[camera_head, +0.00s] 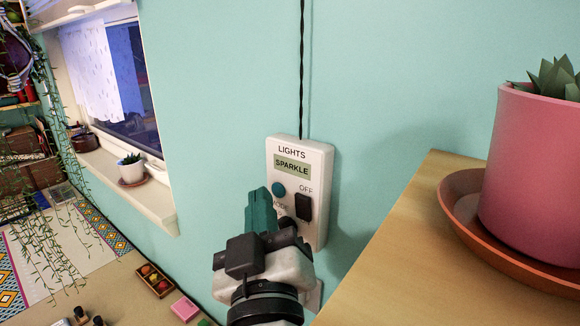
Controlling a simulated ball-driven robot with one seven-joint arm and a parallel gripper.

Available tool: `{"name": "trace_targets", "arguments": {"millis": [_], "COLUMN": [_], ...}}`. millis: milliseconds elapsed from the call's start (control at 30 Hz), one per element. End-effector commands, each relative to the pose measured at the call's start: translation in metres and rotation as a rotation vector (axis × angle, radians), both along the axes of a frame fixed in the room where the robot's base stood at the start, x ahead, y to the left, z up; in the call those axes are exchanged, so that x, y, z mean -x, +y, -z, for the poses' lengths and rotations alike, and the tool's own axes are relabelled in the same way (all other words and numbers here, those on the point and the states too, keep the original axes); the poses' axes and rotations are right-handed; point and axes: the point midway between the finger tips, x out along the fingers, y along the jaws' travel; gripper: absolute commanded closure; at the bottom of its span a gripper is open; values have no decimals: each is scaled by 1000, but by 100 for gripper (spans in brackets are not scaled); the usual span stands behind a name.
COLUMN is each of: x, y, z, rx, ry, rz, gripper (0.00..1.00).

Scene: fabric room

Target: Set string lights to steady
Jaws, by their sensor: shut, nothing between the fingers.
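A white control box (314,160) labelled LIGHTS hangs on the teal wall, with a black cord running up from its top. Its small display (292,166) reads SPARKLE. Below the display is a round teal button (279,190), with the MODE label partly covered beneath it. A black switch (303,208) sits to its right, under the word OFF. My gripper (260,192) is shut and empty, its teal fingers pointing up in front of the box, just below and left of the button. I cannot tell whether it touches the box. The gripper hides the box's lower left part.
A wooden surface (400,235) at the right bears a pink plant pot (530,170) in a terracotta saucer (455,215), close to the box. A window sill (110,180) with a small potted plant (131,170) is at the left. A tray (154,281) and pink block (185,308) lie below.

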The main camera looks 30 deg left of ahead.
Motion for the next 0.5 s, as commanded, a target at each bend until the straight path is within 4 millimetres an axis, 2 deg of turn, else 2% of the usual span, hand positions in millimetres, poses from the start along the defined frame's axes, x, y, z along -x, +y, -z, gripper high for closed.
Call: {"name": "trace_targets", "arguments": {"millis": [500], "x": [46], "y": [4], "z": [1], "rx": [-1], "ry": [-1], "rz": [-3], "gripper": [100]}}
